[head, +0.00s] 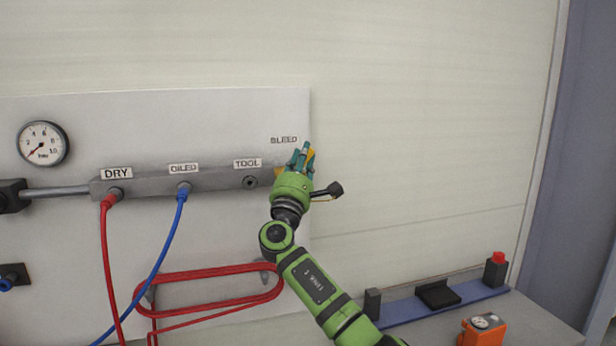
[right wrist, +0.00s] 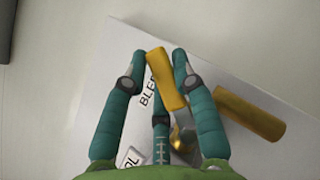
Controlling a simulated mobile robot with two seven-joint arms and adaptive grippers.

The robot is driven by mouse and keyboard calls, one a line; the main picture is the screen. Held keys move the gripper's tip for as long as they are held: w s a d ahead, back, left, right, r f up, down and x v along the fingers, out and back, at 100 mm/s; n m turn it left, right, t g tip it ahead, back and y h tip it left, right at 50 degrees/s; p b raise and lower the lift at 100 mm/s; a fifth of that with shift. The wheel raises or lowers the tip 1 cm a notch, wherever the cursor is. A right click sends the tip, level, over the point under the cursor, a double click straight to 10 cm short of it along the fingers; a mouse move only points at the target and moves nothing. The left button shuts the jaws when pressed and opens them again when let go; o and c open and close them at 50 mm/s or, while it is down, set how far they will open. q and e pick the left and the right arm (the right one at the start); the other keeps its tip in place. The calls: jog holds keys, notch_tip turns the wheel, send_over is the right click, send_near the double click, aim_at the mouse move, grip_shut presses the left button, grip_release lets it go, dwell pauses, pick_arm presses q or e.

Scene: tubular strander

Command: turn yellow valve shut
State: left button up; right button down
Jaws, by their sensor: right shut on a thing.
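The yellow valve handle (right wrist: 166,82) is a flat bar by the BLEED label in the right wrist view. A bit of it also shows in the head view (head: 311,154) at the right end of the manifold. My right gripper (right wrist: 160,66) is shut on the handle, its teal fingers on both sides of it. In the head view the hand (head: 302,158) covers most of the valve. A brass stem (right wrist: 181,139) and a yellow cylinder (right wrist: 250,112) show below and right of the handle. My left gripper is not in view.
The grey manifold (head: 218,180) has DRY, OILED and TOOL ports. A red hose (head: 106,245) and a blue hose (head: 168,240) hang from it. A gauge (head: 43,143) is at left. Coiled red hose (head: 215,275) hangs below. An orange device (head: 482,330) stands lower right.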

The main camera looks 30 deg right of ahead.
jog(key=n+t+b, duration=0.1)
jog(key=n+t+y, duration=0.1)
jog(key=n, duration=0.1)
jog(key=a+n+t+y+b, duration=0.1)
jog(key=n, duration=0.1)
jog(key=shift+r+t+b, duration=0.25)
jog(key=shift+t+b, duration=0.05)
jog(key=n+t+y+b, duration=0.1)
jog(key=n, duration=0.1)
jog(key=a+n+t+y, duration=0.1)
jog(key=n+y, duration=0.1)
jog(key=n+t+y+b, duration=0.1)
jog(key=n+y, duration=0.1)
jog(key=shift+w+a+r+n+t+b, duration=0.2)
jog(key=shift+r+n+t+b, duration=0.1)
jog(key=shift+t+b, duration=0.1)
jog(key=shift+a+r+n+t+y+b, duration=0.1)
jog(key=shift+n+t+y+b, duration=0.1)
jog(key=shift+n+y, duration=0.5)
jog(key=shift+a+f+n+t+y+b, duration=0.15)
jog(key=shift+n+t+y+b, duration=0.1)
jog(key=shift+n+y, duration=0.45)
jog(key=shift+a+r+n+t+y+b, duration=0.1)
jog(key=shift+r+n+t+y+b, duration=0.1)
jog(key=shift+n+y, duration=0.7)
jog(key=c, duration=1)
grip_release()
jog(key=shift+w+a, duration=0.1)
jog(key=shift+w, duration=0.05)
jog(key=shift+o, duration=0.2)
